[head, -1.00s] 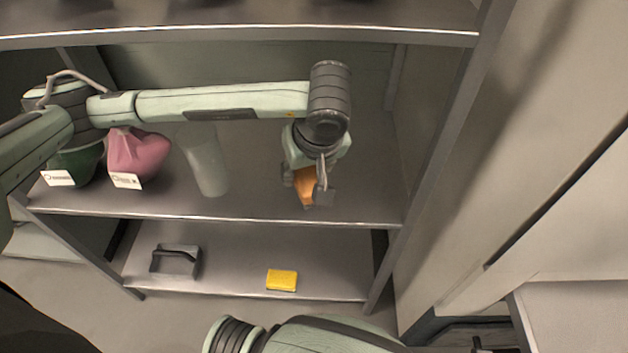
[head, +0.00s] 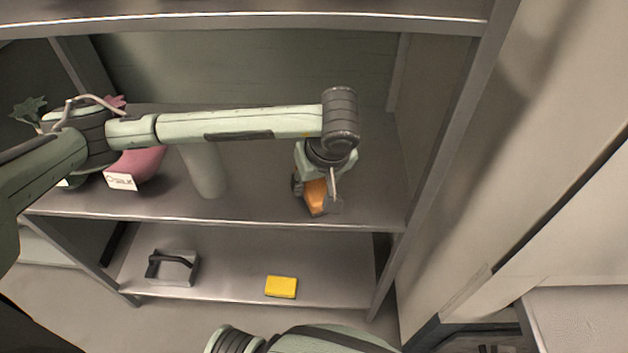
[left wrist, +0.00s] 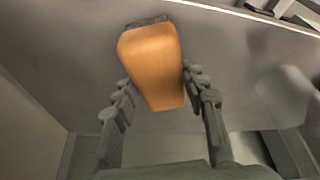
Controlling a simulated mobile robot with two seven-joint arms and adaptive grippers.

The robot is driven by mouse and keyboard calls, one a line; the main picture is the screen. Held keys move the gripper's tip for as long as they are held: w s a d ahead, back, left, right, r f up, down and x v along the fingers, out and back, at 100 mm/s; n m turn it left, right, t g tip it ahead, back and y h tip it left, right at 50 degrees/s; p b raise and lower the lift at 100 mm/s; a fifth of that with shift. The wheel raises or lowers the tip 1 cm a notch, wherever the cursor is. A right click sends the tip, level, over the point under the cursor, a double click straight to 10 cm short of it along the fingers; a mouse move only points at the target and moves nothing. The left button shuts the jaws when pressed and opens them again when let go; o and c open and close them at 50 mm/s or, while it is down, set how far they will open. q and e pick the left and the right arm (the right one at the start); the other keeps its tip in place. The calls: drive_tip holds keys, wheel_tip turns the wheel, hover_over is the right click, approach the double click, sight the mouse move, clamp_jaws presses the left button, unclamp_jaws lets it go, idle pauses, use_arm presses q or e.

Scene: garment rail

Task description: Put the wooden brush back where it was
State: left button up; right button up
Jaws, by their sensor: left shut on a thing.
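The wooden brush (head: 316,197) is an orange-brown block, held over the right part of the middle shelf (head: 255,207), close to its front edge. My left gripper (head: 318,201) is shut on it. In the left wrist view the brush (left wrist: 153,65) sits between the two fingers (left wrist: 160,100), with a dark grey strip at its far end. I cannot tell whether the brush touches the shelf. My right gripper is not in view.
A pale cylinder (head: 206,172) and a pink pot (head: 137,168) with a label stand left on the middle shelf. A grey caddy (head: 174,268) and a yellow sponge-like block (head: 281,287) are on the shelf below. A rack post (head: 440,150) rises at the right.

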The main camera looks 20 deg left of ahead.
sight(317, 185)
use_arm(q)
drive_tip(key=o, duration=1)
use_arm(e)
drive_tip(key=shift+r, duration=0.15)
use_arm(q)
drive_tip(key=v, duration=0.3)
drive_tip(key=shift+r, duration=0.15)
drive_tip(key=v, duration=0.8)
drive_tip(key=shift+w, duration=0.1)
drive_tip(key=shift+s+d+r, duration=0.15)
drive_tip(key=shift+s+r, duration=0.05)
drive_tip(key=shift+r, duration=0.25)
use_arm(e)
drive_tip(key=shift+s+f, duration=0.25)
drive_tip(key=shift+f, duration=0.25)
